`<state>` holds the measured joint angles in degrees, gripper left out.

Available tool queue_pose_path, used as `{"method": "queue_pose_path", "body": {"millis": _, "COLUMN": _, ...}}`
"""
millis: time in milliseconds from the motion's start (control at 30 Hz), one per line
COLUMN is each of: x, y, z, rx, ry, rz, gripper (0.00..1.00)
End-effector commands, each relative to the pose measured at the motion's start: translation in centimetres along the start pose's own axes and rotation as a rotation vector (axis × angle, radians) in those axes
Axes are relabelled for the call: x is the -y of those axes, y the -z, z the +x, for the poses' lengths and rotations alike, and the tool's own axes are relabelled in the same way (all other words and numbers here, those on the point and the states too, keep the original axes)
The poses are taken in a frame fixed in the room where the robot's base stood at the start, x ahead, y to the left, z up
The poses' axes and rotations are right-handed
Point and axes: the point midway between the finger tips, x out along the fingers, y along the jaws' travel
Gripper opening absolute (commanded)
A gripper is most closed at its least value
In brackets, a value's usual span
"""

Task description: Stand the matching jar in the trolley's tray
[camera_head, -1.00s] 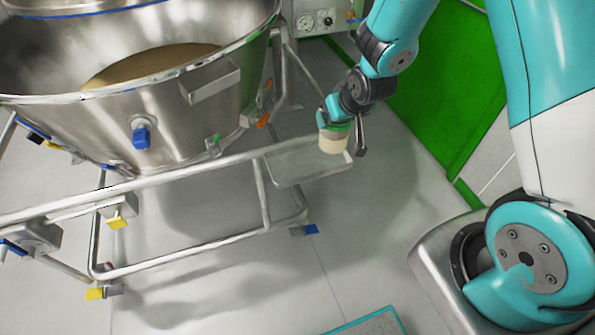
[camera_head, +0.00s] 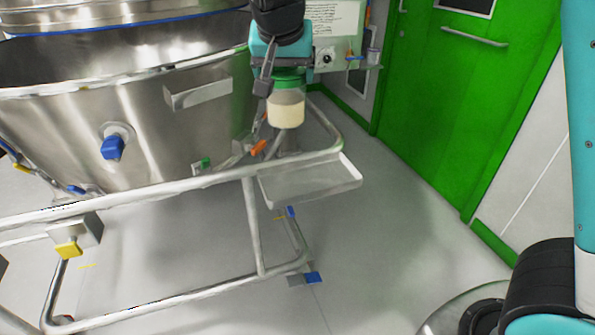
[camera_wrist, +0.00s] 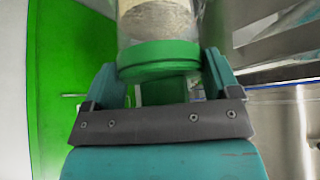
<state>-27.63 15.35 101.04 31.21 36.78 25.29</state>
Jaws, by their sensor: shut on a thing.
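A clear jar with a green lid and cream-coloured contents (camera_head: 286,110) hangs upright in my gripper (camera_head: 284,80). In the wrist view my gripper (camera_wrist: 163,72) is shut around the jar's green lid (camera_wrist: 160,58), and the jar's lower end runs out of the picture. The trolley's shallow metal tray (camera_head: 318,190) is fixed at the right end of the trolley rail. In the head view the jar appears above and a little left of the tray, apart from it. The tray's visible floor is bare.
A tubular rail (camera_head: 130,205) runs to the tray. A small container (camera_head: 373,55) stands on a back ledge. Floor right of the tray is clear.

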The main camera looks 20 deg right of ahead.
Motion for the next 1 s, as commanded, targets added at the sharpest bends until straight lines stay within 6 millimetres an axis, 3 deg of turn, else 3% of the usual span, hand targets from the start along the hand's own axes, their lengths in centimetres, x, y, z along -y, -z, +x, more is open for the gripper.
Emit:
{"method": "queue_pose_path", "body": {"millis": 100, "x": -0.1, "y": -2.1, "z": 3.3, "rx": 0.005, "ry": -0.005, "rz": -0.003, "gripper": 0.40}}
{"method": "queue_pose_path", "body": {"millis": 400, "x": -0.1, "y": -6.2, "z": 9.7, "rx": 0.003, "ry": -0.003, "rz": -0.002, "gripper": 0.40}}
{"method": "queue_pose_path", "body": {"millis": 1000, "x": 0.0, "y": -9.4, "z": 14.8, "rx": 0.000, "ry": 0.001, "rz": -0.002, "gripper": 0.40}}
